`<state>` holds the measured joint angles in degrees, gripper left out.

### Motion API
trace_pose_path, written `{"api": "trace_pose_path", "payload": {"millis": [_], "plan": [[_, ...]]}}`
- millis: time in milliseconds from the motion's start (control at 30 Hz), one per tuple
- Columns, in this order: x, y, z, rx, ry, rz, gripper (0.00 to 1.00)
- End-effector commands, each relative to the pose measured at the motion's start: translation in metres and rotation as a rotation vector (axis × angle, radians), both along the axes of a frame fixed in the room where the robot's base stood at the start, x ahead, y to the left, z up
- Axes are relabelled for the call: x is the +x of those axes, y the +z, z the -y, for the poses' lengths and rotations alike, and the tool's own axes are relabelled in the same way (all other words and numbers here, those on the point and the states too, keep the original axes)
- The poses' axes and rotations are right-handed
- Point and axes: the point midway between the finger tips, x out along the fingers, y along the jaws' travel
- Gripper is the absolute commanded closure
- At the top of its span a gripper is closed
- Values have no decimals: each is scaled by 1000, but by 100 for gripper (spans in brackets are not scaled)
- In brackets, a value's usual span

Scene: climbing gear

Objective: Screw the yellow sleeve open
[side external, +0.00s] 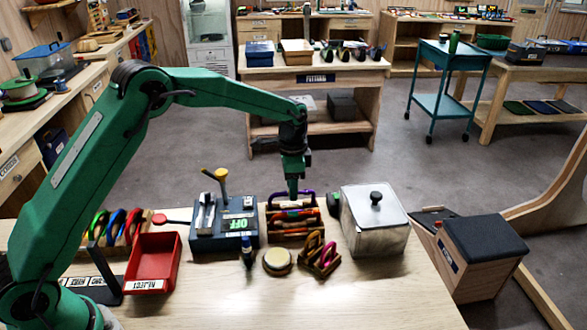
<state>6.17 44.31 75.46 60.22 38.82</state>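My gripper (293,190) points straight down at the back of the table, just above or behind a rack (290,228) of colourful items. The fingers look close together, but I cannot tell whether they are shut or hold anything. A purple loop shows beside the fingertips; contact is unclear. A stand of gold and purple carabiners (319,256) sits in front of the rack. A fixture on a dark blue base (222,240) has a yellow-topped upright (218,178) and a green display that seems to read OFF. I cannot make out for certain which part is the yellow sleeve.
Left are a red REJECT tray (153,262) and a rack of coloured carabiners (118,226). A lidded metal box (375,220) stands right of the rack. A small bottle (247,252) and a round tin (277,262) sit in front. The table's front right is clear.

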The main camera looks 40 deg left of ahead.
Motion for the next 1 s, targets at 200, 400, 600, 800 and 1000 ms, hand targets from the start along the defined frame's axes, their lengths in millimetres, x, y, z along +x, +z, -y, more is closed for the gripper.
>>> {"api": "trace_pose_path", "payload": {"millis": [200,400,600,800,1000], "plan": [[2,0,-2,0,0,0,60],[4,0,-4,0,0,0,60],[6,0,-6,0,0,0,60],[6,-1,-7,0,0,0,60],[6,-5,-7,0,0,0,60]]}}
